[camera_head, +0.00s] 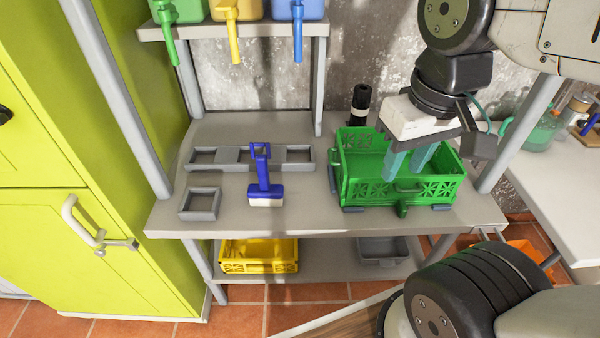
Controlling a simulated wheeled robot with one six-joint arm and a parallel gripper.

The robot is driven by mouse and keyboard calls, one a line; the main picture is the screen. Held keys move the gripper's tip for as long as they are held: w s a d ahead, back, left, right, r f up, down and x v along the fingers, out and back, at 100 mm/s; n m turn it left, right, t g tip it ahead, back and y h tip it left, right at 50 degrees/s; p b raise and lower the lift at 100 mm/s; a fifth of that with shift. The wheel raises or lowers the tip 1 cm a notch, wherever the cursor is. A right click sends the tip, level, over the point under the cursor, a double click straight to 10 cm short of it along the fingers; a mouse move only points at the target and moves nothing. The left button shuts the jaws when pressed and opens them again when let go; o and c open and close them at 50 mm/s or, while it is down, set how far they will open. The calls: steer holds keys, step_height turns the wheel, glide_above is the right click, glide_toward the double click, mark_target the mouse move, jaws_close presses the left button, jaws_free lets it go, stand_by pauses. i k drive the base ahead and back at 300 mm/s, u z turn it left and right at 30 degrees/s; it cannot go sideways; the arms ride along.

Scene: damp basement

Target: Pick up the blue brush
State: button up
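The blue brush (264,187) stands on the grey workbench (300,218), left of the middle. Its white bristle end is toward the bench's front edge, and its handle rises toward the back with a loop at the top. My gripper (407,166) is over the green crate (360,187), to the right of the brush and apart from it. Its two teal fingers point down with a gap between them. Nothing shows between the fingers.
A grey divided holder (235,158) lies behind the brush, and a small square one (200,203) lies to its left. A black bottle (361,103) stands behind the crate. A yellow crate (260,257) sits on the lower shelf. Coloured dispensers hang above.

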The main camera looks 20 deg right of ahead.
mark_target(264, 193)
steer(key=z, duration=1.2)
steer(key=k, duration=0.85)
steer(key=u, duration=1.15)
steer(key=i, duration=0.5)
